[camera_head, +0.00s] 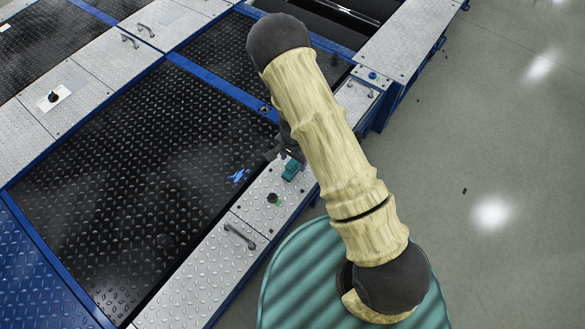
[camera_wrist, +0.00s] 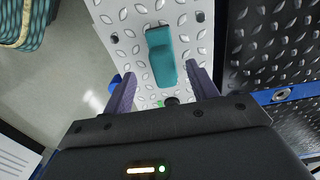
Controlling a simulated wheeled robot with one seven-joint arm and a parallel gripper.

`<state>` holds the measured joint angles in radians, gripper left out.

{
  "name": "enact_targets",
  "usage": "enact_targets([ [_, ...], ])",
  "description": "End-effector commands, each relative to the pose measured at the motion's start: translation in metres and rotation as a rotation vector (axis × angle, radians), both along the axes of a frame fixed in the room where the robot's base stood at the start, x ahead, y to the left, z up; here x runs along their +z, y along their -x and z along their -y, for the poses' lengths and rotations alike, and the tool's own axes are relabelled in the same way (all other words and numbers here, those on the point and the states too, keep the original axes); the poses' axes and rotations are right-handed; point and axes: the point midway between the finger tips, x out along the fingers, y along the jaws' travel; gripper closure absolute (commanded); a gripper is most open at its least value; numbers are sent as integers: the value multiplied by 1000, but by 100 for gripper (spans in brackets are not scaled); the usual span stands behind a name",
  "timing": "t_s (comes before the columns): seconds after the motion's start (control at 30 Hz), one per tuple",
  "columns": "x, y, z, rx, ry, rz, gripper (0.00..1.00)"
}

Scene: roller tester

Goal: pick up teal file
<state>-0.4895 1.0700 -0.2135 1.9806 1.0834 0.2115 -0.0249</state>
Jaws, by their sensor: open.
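The teal file (camera_head: 291,170) lies on a narrow silver diamond-plate panel (camera_head: 255,195). It also shows in the wrist view (camera_wrist: 161,50), lengthwise on the plate, with its wider end toward my gripper. My gripper (camera_wrist: 161,72) is open and its two fingers stand apart, one to each side of the file's near end in that view. I cannot tell how high the fingertips are above the plate. In the head view my arm and wrist hide most of the gripper and may cover part of the file.
A black knob with a green mark (camera_head: 272,198) stands on the plate close to the file. A handle (camera_head: 240,237) is farther along it. Open floor (camera_head: 490,150) is right.

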Motion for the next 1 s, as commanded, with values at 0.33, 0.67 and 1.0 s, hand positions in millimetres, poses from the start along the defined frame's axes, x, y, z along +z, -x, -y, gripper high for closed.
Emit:
enact_targets([
  [0.33, -18, -2, -1, 1, 1, -2, 42],
  [0.67, -52, -5, -3, 1, 0, 0, 42],
  [1.0, -51, -4, -3, 1, 0, 0, 42],
])
